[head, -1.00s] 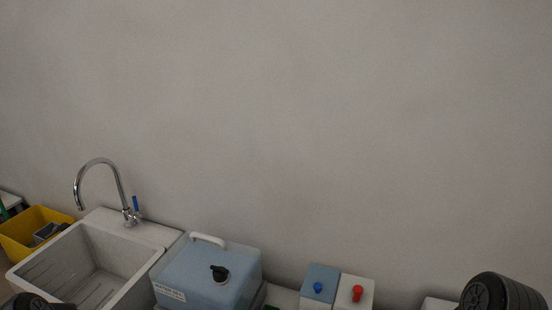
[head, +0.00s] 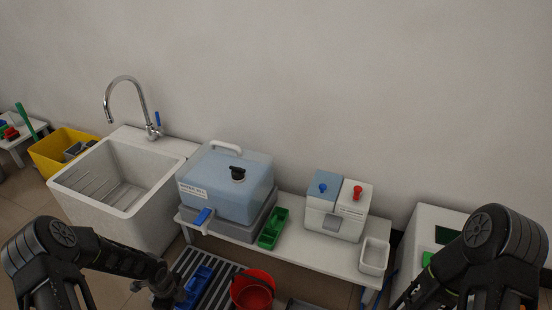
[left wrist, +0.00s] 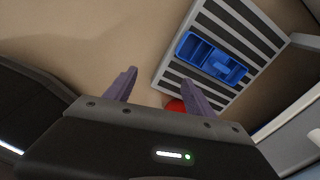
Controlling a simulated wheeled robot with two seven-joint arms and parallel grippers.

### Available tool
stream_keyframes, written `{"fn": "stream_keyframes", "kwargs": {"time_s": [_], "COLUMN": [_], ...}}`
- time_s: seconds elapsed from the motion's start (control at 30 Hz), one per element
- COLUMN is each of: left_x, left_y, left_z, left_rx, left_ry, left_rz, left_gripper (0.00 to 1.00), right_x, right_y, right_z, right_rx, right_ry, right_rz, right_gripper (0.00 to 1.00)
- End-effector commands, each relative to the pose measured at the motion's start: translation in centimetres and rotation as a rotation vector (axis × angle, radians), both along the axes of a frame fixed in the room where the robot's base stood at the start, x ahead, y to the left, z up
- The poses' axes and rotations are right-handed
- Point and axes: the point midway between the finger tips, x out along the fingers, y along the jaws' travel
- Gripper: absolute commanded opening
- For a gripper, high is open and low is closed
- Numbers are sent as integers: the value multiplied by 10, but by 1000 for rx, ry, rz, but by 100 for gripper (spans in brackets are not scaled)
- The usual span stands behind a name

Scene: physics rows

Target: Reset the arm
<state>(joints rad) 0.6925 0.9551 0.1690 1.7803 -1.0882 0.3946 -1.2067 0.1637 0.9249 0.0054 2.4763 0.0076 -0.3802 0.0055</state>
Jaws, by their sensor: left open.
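My left arm comes in from the left in the head view. Its gripper points down near the slatted rack, and its fingers are hard to make out there. In the left wrist view my left gripper (left wrist: 158,90) is open and empty, with two purple-grey fingers apart. A blue divided tray (left wrist: 211,60) lies on the slatted rack (left wrist: 185,20) beyond the fingers; the tray also shows in the head view (head: 197,284). My right arm shows at the right edge of the head view, but its gripper is out of frame.
A red bucket (head: 252,291) stands beside the rack. A bench (head: 290,236) holds a blue water container (head: 225,180), a green tray (head: 273,228), a two-part dispenser (head: 335,208) and a white cup (head: 374,256). A sink (head: 115,190) and yellow bin (head: 52,158) stand left.

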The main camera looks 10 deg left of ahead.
Motion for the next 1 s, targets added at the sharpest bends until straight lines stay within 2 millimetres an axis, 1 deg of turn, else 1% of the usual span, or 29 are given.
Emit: {"fn": "stream_keyframes", "kwargs": {"time_s": [0.17,0.23,0.37,0.4,0.43,0.47,0.5,0.57,0.6,0.67,0.7,0.77,0.8,0.87,0.9,0.97,1.0], "left_x": [-4,-8,-18,-22,-26,-30,-37,-50,-60,-76,-88,-109,-123,-142,-151,-145,-146], "left_y": [-33,-52,-99,-116,-128,-142,-158,-182,-194,-210,-219,-230,-236,-245,-252,-263,-263], "left_z": [-2,-2,2,4,6,9,12,18,21,26,29,33,37,41,44,49,67], "left_rx": [-115,-177,-306,-346,-373,-400,-429,-459,-468,-465,-455,-426,-400,-360,-344,-354,-353], "left_ry": [-10,-2,40,62,80,102,133,181,210,247,265,284,290,300,305,293,295], "left_rz": [275,428,756,870,959,1051,1179,1368,1485,1637,1726,1821,1852,1846,1815,1754,1757], "left_gripper": [63,63,63,63,63,63,63,63,63,63,63,63,63,63,63,63,63], "right_x": [0,0,0,0,0,0,0,0,0,0,0,0,0,0,0,0,-1], "right_y": [0,0,0,0,0,0,0,0,0,0,0,0,0,0,0,0,0], "right_z": [0,0,0,0,0,0,0,0,0,0,0,0,0,0,0,0,18], "right_rx": [0,0,0,0,0,0,0,0,0,0,0,0,0,0,0,0,0], "right_ry": [0,0,0,0,0,0,0,0,0,1,1,1,1,1,1,1,2], "right_rz": [0,0,0,0,0,0,0,0,0,0,0,0,0,0,0,0,1], "right_gripper": [36,36,36,36,36,36,36,36,36,36,36,36,36,36,36,36,36]}}
